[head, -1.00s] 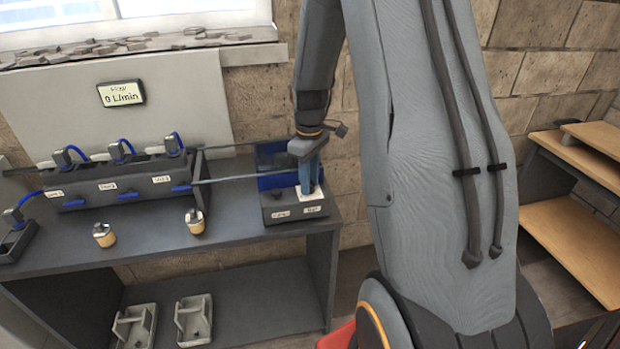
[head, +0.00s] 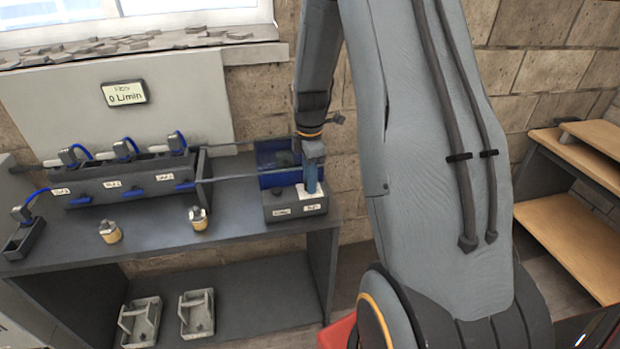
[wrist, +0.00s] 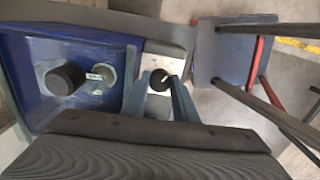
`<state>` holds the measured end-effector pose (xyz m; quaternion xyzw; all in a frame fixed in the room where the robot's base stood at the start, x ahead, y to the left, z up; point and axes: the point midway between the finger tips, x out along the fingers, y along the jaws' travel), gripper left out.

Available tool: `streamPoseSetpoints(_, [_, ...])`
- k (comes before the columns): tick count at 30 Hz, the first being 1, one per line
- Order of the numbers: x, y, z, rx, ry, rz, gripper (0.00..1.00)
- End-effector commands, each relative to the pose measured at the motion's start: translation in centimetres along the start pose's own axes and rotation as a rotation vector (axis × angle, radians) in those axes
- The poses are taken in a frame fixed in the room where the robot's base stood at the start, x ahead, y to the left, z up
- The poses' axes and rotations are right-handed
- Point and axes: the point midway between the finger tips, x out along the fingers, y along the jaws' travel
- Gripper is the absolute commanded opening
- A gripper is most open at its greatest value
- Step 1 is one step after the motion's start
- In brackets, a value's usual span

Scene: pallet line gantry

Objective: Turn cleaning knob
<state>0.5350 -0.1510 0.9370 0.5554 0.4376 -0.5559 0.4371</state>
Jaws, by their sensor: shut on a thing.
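A small dark box with two labels (head: 284,212) sits at the right end of the dark bench. Its right part has a white plate (head: 318,196). My gripper (head: 311,189) points down at this plate, its blue fingers over it. In the wrist view a small black knob (wrist: 158,79) with a light mark stands on the plate between the two fingers, and my gripper (wrist: 165,88) is shut on it. The fingers hide the knob in the head view. The label writing is too blurred to read surely.
A display (head: 124,93) reads 0 L/min. Two yellowish fittings (head: 110,231) (head: 198,218) stand on the bench. A rail unit with blue hoses (head: 125,182) is at left.

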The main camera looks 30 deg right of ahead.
Motion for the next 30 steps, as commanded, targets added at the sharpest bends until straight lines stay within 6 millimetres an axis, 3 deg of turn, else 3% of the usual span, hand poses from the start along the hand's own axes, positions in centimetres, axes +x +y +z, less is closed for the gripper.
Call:
streamPoseSetpoints(23, [-0.18,0.21,0.0,-0.102,0.0,0.005,0.04])
streamPoseSetpoints(24, [-0.18,0.21,0.0,-0.102,0.0,0.005,0.31])
streamPoseSetpoints(27, [-0.16,0.19,0.0,-0.102,0.0,0.005,0.45])
streamPoseSetpoints(30, [-0.15,0.25,0.0,-0.102,-0.001,0.006,0.45])
